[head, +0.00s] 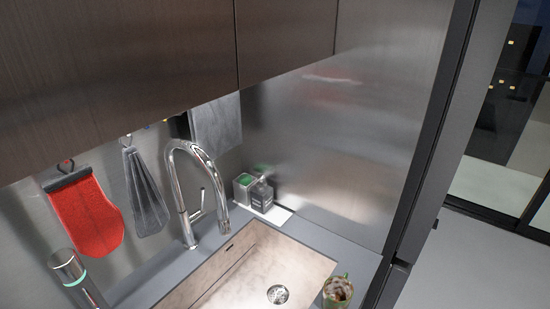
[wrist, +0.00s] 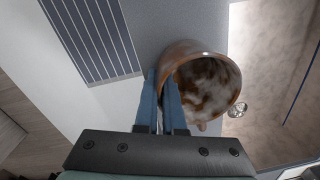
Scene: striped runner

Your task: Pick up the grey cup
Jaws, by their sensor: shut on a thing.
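A round cup (wrist: 236,82) shows in the wrist view, seen from above into its mouth. Its rim looks brownish, and its inside is mottled brown and white. My gripper (wrist: 161,75) has two blue fingers close together at the cup's left wall, shut on it. Where the fingertips end against the wall is partly hidden. In the head view a small cup (head: 338,291) with a greenish rim and a mottled brown-white inside shows by the sink's right corner, cut by the lower edge. My gripper does not show there.
The sink (head: 262,262) with a drain lies beside the cup. A curved tap (head: 186,190) rises behind it. A striped runner (wrist: 92,38) lies left of the cup in the wrist view.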

